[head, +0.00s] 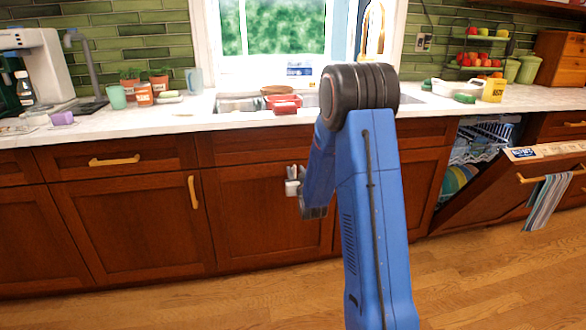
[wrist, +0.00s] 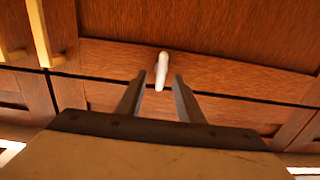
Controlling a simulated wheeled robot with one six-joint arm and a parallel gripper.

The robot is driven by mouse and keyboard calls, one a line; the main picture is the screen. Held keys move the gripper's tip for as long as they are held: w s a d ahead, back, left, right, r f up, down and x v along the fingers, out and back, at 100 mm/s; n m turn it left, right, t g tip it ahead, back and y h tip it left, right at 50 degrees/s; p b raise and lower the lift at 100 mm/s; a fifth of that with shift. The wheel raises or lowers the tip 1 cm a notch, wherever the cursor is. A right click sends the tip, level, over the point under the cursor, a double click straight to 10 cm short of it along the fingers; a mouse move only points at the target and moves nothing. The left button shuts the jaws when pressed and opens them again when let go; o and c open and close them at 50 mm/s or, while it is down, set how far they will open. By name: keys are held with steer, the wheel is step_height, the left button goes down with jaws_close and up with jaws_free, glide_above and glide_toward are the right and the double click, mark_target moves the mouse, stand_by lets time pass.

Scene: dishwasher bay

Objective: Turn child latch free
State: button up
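The child latch (wrist: 161,68) is a small white lever on the wooden cabinet front, standing nearly upright in the wrist view with a slight tilt. In the head view a small white piece (head: 291,187) shows at the cabinet door below the sink, partly mixed with my gripper's grey parts. My gripper (wrist: 159,77) is open, with its two dark fingers on either side of the latch's lower end. A gap shows on both sides, and the fingers do not look closed on it. Whether a fingertip touches the cabinet is unclear.
Gold handles (wrist: 38,32) stand left of the latch in the wrist view. The dishwasher door (head: 515,185) hangs part open at the right, with a striped towel (head: 548,201). The wooden floor (head: 200,305) in front of the cabinets is clear.

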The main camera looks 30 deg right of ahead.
steer(key=shift+w, duration=0.2)
steer(key=shift+c, duration=0.7)
jaws_close()
